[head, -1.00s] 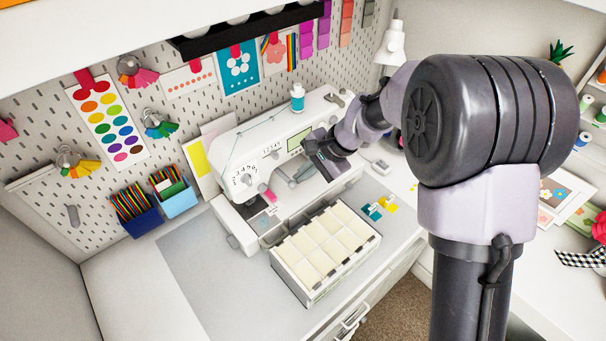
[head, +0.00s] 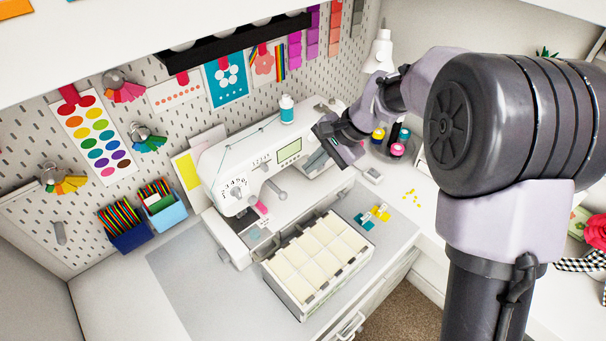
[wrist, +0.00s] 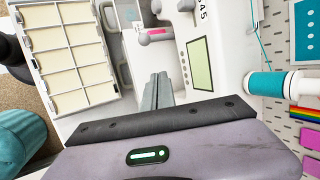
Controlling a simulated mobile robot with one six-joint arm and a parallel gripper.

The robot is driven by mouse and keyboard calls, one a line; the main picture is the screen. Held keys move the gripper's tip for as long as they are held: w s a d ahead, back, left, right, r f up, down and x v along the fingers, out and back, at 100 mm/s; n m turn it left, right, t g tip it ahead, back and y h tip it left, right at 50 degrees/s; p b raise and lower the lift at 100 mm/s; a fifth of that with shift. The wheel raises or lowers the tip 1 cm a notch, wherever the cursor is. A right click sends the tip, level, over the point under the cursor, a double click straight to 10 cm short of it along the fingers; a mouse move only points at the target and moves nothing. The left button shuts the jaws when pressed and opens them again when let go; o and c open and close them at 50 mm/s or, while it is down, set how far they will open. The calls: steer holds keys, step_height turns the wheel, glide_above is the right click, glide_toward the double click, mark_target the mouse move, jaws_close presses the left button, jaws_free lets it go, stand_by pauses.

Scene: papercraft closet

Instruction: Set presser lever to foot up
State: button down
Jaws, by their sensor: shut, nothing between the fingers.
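The white sewing machine (head: 235,165) stands against the pegboard. The lever's rounded tip (wrist: 142,39) seems to show beside a pink part (wrist: 158,34) in the wrist view. The pink part (head: 262,207) is lower left of the lever in the head view. My gripper (head: 336,146) is at the right end of the machine, apart from the lever. Its fingers (wrist: 160,78) are shut and empty in the wrist view; the head view does not show them clearly.
A compartment tray (head: 318,258) stands in front of the machine. Colored clips (head: 372,216) lie right of it. Thread spools (head: 397,149) stand behind on the right. A teal-and-white spool (head: 287,109) tops the machine. The grey mat (head: 200,275) is clear at front left.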

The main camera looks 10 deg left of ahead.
steer(key=shift+w+d+r, duration=0.15)
steer(key=shift+d+r, duration=0.15)
steer(key=shift+r, duration=0.3)
steer(key=shift+w+d+r, duration=0.1)
steer(key=shift+d+r, duration=0.2)
steer(key=shift+r, duration=0.25)
steer(key=shift+w, duration=0.1)
steer(key=s+d+f+n+t+h+b, duration=0.1)
steer(key=s+d+b, duration=0.3)
steer(key=s, duration=0.5)
steer(key=s+d+f+n+t+h+b, duration=0.1)
steer(key=s+d+f+b, duration=0.3)
steer(key=s, duration=0.5)
steer(key=s+d+f+n+t+h+b, duration=0.1)
steer(key=s+d+f+t+h+b, duration=0.1)
steer(key=s+d+b, duration=0.3)
steer(key=s+b, duration=0.3)
steer(key=s, duration=0.1)
steer(key=shift+s+f+t, duration=0.15)
steer(key=shift+f+t, duration=0.1)
steer(key=shift+t, duration=0.05)
